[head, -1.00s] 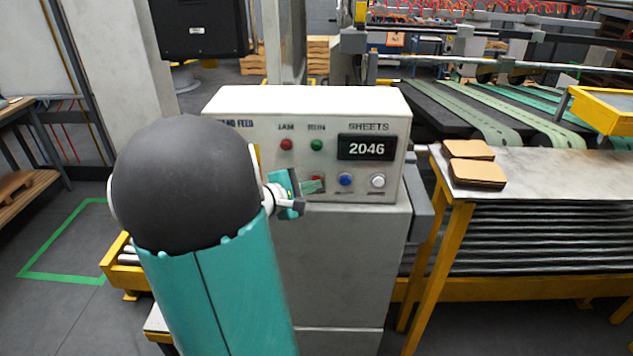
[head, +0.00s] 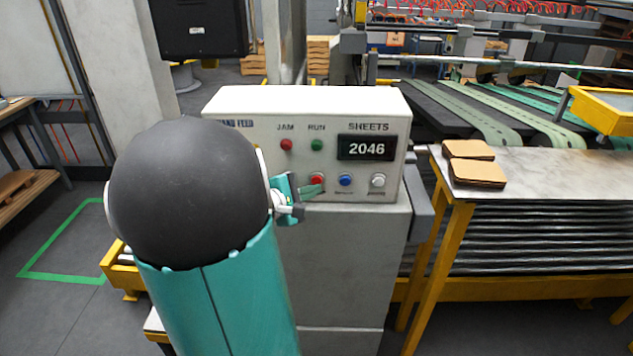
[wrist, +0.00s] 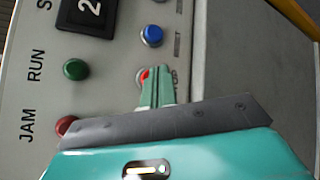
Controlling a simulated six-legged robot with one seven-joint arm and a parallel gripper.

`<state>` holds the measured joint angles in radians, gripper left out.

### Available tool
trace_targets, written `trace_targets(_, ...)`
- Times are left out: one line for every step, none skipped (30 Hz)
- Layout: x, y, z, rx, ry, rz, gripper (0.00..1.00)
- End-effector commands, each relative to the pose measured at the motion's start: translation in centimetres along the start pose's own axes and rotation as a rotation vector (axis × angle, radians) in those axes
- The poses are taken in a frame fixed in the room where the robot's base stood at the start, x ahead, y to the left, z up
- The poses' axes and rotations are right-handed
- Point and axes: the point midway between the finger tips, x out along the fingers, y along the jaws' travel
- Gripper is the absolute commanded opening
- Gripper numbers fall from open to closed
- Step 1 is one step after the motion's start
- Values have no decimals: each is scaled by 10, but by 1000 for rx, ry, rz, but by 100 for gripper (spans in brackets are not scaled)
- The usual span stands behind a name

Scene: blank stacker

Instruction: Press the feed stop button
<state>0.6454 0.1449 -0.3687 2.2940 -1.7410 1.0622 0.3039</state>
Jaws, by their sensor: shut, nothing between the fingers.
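A pale control box (head: 235,106) stands on a grey pedestal, with a lower row of buttons on its front. The red button (head: 317,179) is at the left of the visible row; its label is not readable. My gripper (head: 319,189) is shut and empty, its green fingers just below the red button in the head view. In the wrist view the closed fingertips (wrist: 156,70) overlap the red button (wrist: 146,76) and hide part of it. I cannot tell whether they touch it.
A blue button (head: 345,180) and a white button (head: 378,180) sit to the right. Above are a red JAM lamp (head: 286,144), a green RUN lamp (head: 317,145) and a display (head: 366,148) reading 2046. My arm hides the box's left part.

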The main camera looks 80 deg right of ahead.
Motion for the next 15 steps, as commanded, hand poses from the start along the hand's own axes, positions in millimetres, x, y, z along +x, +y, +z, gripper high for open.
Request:
trace_targets(-2,-1,1,1,1,0,0)
trace_targets(-4,-2,2,1,1,0,0)
trace_targets(-6,-4,4,0,1,0,0)
trace_targets(-8,-6,6,0,0,0,0)
trace_targets(-10,-7,7,1,0,0,0)
trace_targets(-13,-9,9,1,1,0,0)
trace_targets(-15,-10,10,1,1,0,0)
trace_targets(-16,-12,12,0,2,0,0)
trace_targets(-19,-13,13,1,2,0,0)
trace_targets(-21,-15,15,1,2,1,0)
trace_targets(-23,-16,16,1,1,1,0)
trace_targets(-25,-18,18,1,1,0,0)
trace_targets(-27,-19,19,1,1,1,0)
trace_targets(-29,-20,21,1,1,0,0)
trace_targets(-31,-22,22,1,2,0,0)
